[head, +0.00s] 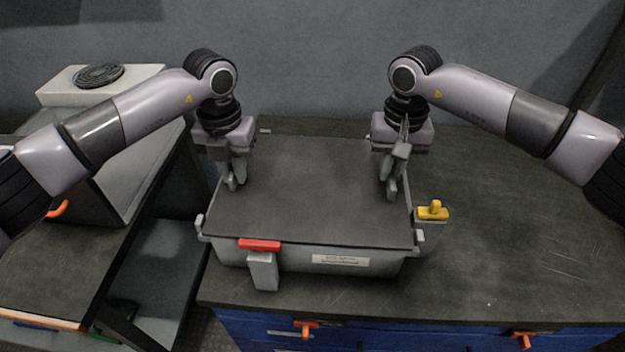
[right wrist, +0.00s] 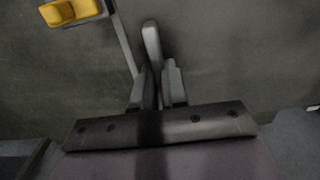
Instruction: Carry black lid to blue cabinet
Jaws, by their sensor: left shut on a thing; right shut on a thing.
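The black lid (head: 305,200) is a flat dark panel over the top of a grey bin (head: 290,257), apparently level with its rim. The bin stands on the dark top of the blue cabinet (head: 510,240), towards its left side. My left gripper (head: 232,186) points down at the lid's left side and is shut on the lid. My right gripper (head: 392,195) points down at the lid's right side and is also shut on it. In the right wrist view, the right fingers (right wrist: 156,85) close around a narrow grey piece. The exact grip points are partly hidden by the fingers.
A red latch (head: 260,245) is on the bin's front and a yellow latch (head: 433,211) on its right. The cabinet top right of the bin is clear. At left, a separate bench (head: 50,265) stands across a gap, with a black coil (head: 98,75) on a pale block behind.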

